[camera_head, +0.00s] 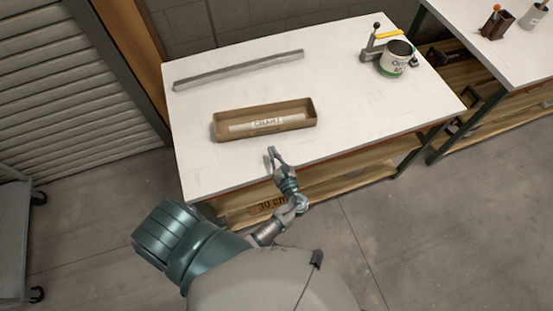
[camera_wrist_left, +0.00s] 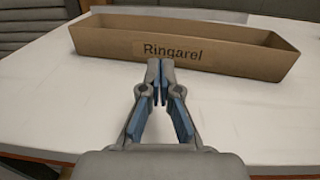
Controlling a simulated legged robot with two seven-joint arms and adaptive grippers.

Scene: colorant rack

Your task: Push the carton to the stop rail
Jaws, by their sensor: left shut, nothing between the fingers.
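The carton (camera_head: 223,133) is a long, low, open-topped brown box on the white table. A white item marked "CHART" lies inside it. In the left wrist view the carton (camera_wrist_left: 225,57) stands straight ahead with "Ringarel" on its near side. The stop rail (camera_head: 240,70) is a grey bar lying on the table beyond the carton, with bare tabletop between them. My left gripper (camera_head: 271,151) is over the near part of the table, on the near side of the carton. In the left wrist view my left gripper (camera_wrist_left: 160,66) is shut and empty, its tips close to the carton's near side; contact is unclear. My right gripper is out of view.
A second table (camera_head: 510,62) holds cups at the upper right. The tabletop (camera_head: 360,125) right of the carton is clear.

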